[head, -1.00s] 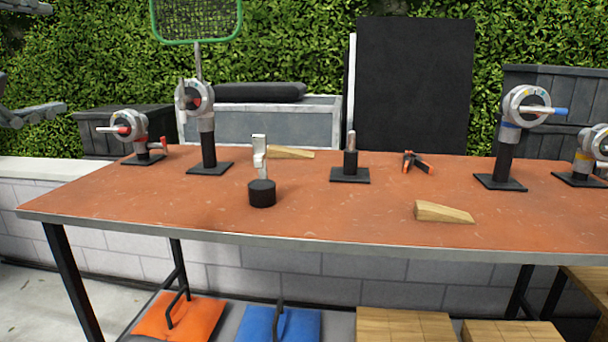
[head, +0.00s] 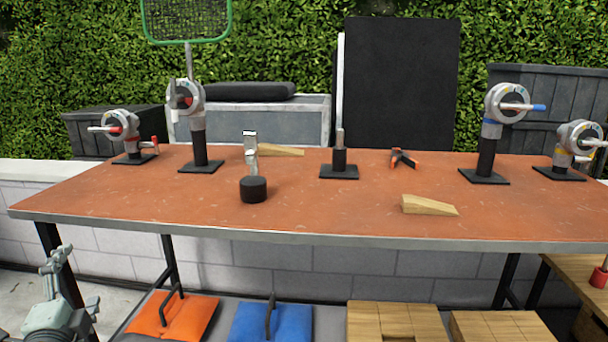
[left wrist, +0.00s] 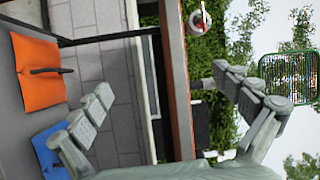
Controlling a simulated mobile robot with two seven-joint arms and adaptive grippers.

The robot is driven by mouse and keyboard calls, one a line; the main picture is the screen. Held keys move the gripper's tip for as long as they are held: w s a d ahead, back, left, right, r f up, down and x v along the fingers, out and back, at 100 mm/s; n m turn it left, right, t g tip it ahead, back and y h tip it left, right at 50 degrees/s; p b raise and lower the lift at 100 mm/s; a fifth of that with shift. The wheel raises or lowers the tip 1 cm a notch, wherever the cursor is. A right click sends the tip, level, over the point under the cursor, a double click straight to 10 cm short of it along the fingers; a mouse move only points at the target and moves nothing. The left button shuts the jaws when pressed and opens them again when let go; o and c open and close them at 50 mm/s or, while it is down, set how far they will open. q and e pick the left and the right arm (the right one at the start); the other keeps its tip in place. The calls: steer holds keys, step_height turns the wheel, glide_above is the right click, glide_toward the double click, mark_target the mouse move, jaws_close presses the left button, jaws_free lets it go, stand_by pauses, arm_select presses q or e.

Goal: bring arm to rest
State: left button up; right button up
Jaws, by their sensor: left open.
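My left gripper (head: 74,283) is low at the left edge of the head view, in front of and below the table's left front corner. In the left wrist view (left wrist: 163,82) its two grey fingers are spread wide with nothing between them. It is apart from the table (head: 300,215). My right gripper does not show in either view.
The orange table top carries several grip heads on stands, such as one at the left (head: 197,110), a black-based piece (head: 253,189) and wooden wedges (head: 430,205). Below lie an orange sandbag (head: 190,312), a blue sandbag (head: 258,323) and wooden boxes (head: 395,320).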

arm_select(q)
steer(key=s+d+f+n+g+h, duration=0.1)
steer(key=s+d+f+n+g, duration=0.2)
steer(key=f, duration=0.5)
steer(key=s+f+n+g, duration=0.2)
steer(key=s+f+g, duration=0.15)
steer(key=f, duration=0.45)
steer(key=s+d+f+n+g+h, duration=0.1)
steer(key=s+d+f+n+g, duration=0.2)
steer(key=f, duration=0.5)
steer(key=s+d+f+n+g+h, duration=0.3)
steer(key=s+d+f, duration=0.7)
steer(key=s, duration=0.4)
steer(key=shift+d+f+g, duration=0.25)
steer(key=shift+f+g, duration=0.6)
